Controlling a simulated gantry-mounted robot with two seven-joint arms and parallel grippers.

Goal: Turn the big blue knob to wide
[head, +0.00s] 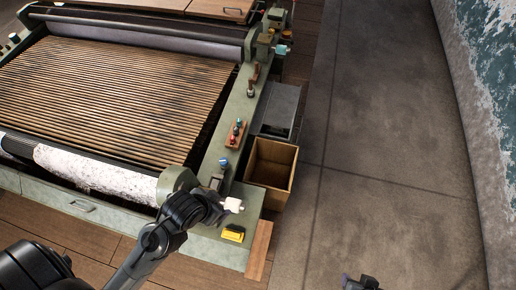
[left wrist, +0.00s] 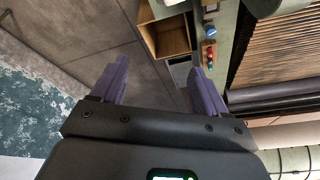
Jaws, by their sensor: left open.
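The blue knob (head: 223,162) stands on the green side rail of the machine, between the red-and-blue control block and my left arm. It also shows at the top of the left wrist view (left wrist: 211,30). I cannot read its pointer or any marks. My left gripper (left wrist: 158,66) is open, its purple fingers wide apart with nothing between them. The knob lies beyond and to the right of the fingertips, apart from them. In the head view my left arm reaches over the rail's near end; its fingers are not clear there. A dark part at the bottom edge may be my right gripper.
The wooden block with red and blue knobs (head: 236,133) sits farther up the rail. A white knob (head: 233,204) and a yellow piece (head: 233,233) are at the near end. An open wooden box (head: 270,172) and a grey bin (head: 277,108) stand beside it.

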